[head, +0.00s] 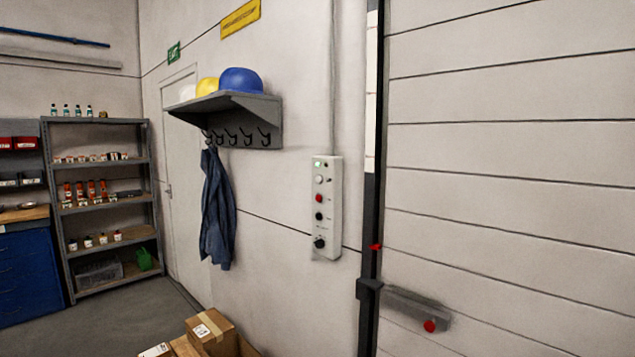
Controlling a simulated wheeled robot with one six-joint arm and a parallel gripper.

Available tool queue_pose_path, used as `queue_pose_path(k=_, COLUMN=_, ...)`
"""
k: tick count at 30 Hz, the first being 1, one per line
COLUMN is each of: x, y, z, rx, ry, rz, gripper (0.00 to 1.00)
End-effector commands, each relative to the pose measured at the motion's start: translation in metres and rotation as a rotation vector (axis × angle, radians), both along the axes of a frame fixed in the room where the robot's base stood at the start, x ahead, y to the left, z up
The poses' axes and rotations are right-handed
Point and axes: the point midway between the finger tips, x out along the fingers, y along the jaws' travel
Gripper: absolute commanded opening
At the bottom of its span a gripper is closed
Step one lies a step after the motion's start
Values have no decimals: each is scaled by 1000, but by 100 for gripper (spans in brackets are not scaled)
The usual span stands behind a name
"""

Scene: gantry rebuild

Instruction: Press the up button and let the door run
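A pale grey control box (332,225) is fixed to the wall left of the door. From top to bottom it carries a green lit lamp (317,164) with a small dark fitting beside it, a white button (319,180), a red button (319,198), a black button (319,216) and a black rotary knob (319,243). The labels are too small to read, so I cannot tell which button is up. The large pale door (510,165), made of horizontal panels, fills the right side. Its lower edge is out of view. My gripper is not in view.
A dark vertical rail (378,130) borders the door, with a grey bar (415,305) ending in a red knob. Cardboard boxes (212,338) stand on the floor below. A hook shelf (250,105) with helmets and a hanging blue coat (216,210) is left of the control box.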

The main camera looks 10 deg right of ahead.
Motion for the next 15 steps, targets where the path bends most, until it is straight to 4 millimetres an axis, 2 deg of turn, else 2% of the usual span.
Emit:
queue_pose_path(k=2, x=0, y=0, z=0, rx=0, ry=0, rz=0, gripper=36)
queue_pose_path(k=13, x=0, y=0, z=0, rx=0, ry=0, rz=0, gripper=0)
queue_pose_path(k=15, x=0, y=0, z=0, rx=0, ry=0, rz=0, gripper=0)
